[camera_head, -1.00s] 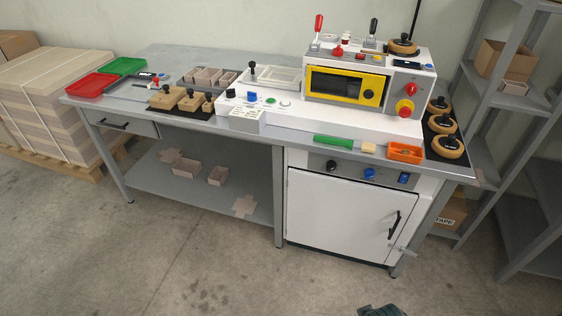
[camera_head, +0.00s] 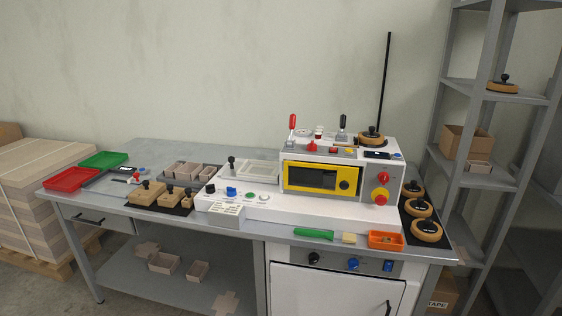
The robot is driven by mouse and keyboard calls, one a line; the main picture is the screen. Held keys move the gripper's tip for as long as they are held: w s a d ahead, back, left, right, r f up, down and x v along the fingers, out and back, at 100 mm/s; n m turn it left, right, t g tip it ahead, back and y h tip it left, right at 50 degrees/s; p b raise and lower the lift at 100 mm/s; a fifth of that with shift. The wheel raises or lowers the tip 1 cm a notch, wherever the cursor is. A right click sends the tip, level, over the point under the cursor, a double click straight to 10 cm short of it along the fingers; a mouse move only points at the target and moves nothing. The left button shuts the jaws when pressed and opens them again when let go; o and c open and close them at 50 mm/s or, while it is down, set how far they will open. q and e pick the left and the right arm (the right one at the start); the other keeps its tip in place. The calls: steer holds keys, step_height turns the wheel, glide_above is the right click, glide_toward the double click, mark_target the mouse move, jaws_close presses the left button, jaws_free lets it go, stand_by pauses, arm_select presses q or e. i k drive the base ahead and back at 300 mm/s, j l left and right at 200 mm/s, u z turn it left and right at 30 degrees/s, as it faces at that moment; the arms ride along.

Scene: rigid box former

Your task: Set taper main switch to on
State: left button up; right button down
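The white machine (camera_head: 297,213) with a yellow-framed dark window (camera_head: 318,178) stands on the grey workbench. On the right of its front, a grey panel bears a red knob (camera_head: 383,178) and, just below, a second red knob with yellow around it (camera_head: 380,197). Which of them is the taper main switch, and its setting, I cannot tell at this size. Neither of my grippers is in view.
An orange bin (camera_head: 385,240), a green-handled item (camera_head: 313,234) and a blue knob (camera_head: 353,264) are at the bench front. Round wooden-based tools (camera_head: 426,230) lie at right. A grey shelf rack (camera_head: 449,120) stands behind them. Red (camera_head: 72,179) and green (camera_head: 103,159) trays are at left.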

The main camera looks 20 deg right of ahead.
mark_target(384, 177)
steer(key=z, duration=1.2)
